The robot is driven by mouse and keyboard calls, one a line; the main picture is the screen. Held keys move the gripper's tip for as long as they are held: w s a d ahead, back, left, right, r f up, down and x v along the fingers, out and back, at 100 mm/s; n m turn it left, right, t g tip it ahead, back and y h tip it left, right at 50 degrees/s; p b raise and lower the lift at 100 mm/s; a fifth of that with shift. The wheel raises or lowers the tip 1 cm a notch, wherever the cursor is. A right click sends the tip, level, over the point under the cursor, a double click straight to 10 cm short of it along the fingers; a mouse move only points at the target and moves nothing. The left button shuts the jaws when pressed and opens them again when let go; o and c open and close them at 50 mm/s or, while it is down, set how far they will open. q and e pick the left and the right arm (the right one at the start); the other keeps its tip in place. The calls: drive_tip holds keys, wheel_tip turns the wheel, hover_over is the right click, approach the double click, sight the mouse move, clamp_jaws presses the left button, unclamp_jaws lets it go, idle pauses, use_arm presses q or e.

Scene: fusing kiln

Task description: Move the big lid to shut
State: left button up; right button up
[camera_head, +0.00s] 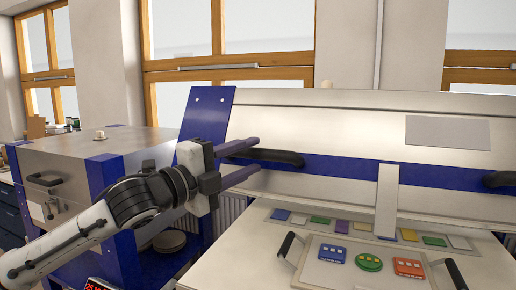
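The big lid (330,122) is a long silver panel with a blue stripe and stands raised, tilted back behind the kiln bed. Its left black handle (285,158) and a second black handle (498,180) at the right edge sit on the stripe. My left gripper (255,158) is at the left handle, its two dark purple fingers apart, one above and one below the handle's left end in the picture. I cannot tell whether they touch it. My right gripper is out of view.
The kiln bed (225,270) holds a tray with two black handles (288,246) and several coloured glass tiles (369,262). A light upright strip (387,200) stands before the lid. A smaller silver and blue kiln (85,160) stands at left. Windows are behind.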

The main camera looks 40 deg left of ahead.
sight(254, 156)
use_arm(q)
drive_tip(key=shift+w+d+r+p, duration=0.15)
drive_tip(key=shift+w+p, duration=0.15)
drive_tip(key=shift+w, duration=0.3)
drive_tip(key=shift+w+r+p, duration=0.1)
drive_tip(key=shift+w+p, duration=0.15)
drive_tip(key=shift+w, duration=0.3)
drive_tip(key=shift+w+d+f, duration=0.15)
drive_tip(key=shift+w, duration=0.3)
drive_tip(key=shift+c, duration=0.3)
clamp_jaws()
